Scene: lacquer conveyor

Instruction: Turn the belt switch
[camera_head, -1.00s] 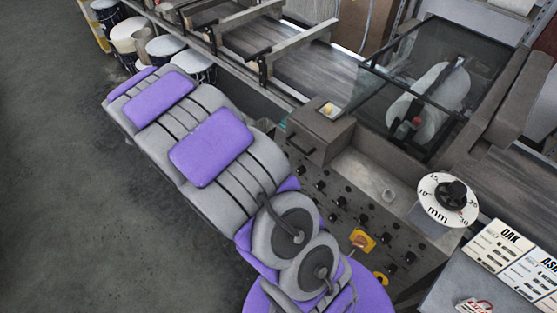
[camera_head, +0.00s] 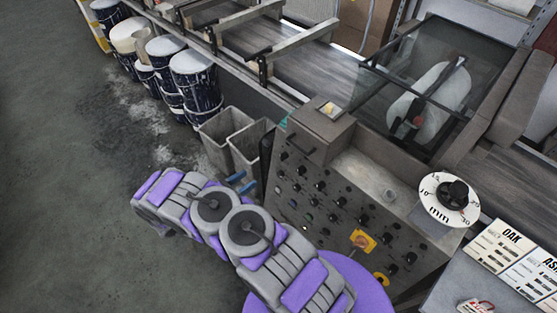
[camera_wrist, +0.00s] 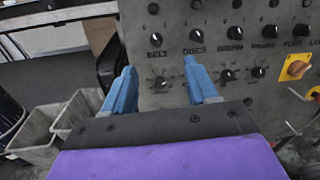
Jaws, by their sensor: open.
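The grey control panel (camera_head: 330,205) carries rows of black knobs. In the wrist view a BELT label (camera_wrist: 157,55) stands on it, with a black knob (camera_wrist: 156,39) just above and a knob with a printed scale (camera_wrist: 160,82) below. I cannot tell which of the two the label names. My gripper (camera_wrist: 159,66) is open and empty, its blue fingers spread either side of the lower knob in the picture. In the head view my gripper (camera_head: 241,182) is left of the panel, apart from it. The BELT label is too small to read there.
Two grey bins (camera_head: 230,138) stand beside the panel's left side, close to my gripper. Paint-stained drums (camera_head: 195,85) stand behind them. A yellow switch (camera_head: 363,241) and a white mm dial (camera_head: 448,200) are at the right. The floor at left is clear.

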